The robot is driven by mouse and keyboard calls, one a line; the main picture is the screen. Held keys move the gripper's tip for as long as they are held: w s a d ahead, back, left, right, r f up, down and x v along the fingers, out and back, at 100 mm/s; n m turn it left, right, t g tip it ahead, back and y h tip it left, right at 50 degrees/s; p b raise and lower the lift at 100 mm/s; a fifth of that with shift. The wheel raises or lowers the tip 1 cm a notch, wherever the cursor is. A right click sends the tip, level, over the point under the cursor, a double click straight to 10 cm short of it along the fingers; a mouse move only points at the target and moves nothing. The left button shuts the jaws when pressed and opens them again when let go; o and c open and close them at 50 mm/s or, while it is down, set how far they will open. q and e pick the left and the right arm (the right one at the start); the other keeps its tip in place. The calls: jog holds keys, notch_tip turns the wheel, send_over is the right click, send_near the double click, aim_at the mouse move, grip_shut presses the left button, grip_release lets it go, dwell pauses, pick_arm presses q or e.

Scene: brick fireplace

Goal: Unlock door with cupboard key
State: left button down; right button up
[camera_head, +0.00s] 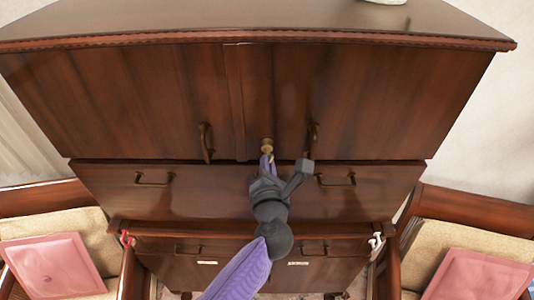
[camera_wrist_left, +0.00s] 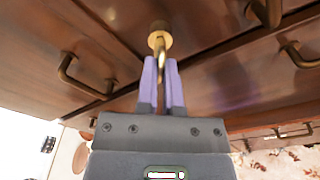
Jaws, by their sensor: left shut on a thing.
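The brass key (camera_head: 267,145) shows at the middle of the wooden cupboard (camera_head: 130,100), by the seam between its two upper doors. My left gripper (camera_head: 267,162) is shut on the key. In the left wrist view, the purple fingers of my left gripper (camera_wrist_left: 162,85) close around the key's shaft, and the round brass part of the key (camera_wrist_left: 159,38) shows just beyond the fingertips, against the wood. Whether the key sits inside a lock cannot be told. My right gripper is in neither view.
Brass handles flank the door seam, one on the left (camera_head: 206,142) and one on the right (camera_head: 312,135), close to my left wrist. Drawers with brass pulls (camera_head: 154,180) lie below. Armchairs with pink cushions (camera_head: 52,265) stand on both sides.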

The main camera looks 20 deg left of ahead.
pick_arm(q)
jog(key=shift+m, duration=0.7)
jog(key=shift+m+t+y, duration=0.3)
jog(key=shift+m+y, duration=0.1)
jog(key=shift+m, duration=3.3)
jog(key=c, duration=1.2)
grip_release()
jog(key=shift+m, duration=0.4)
jog(key=o, duration=0.5)
jog(key=shift+d+f, duration=0.1)
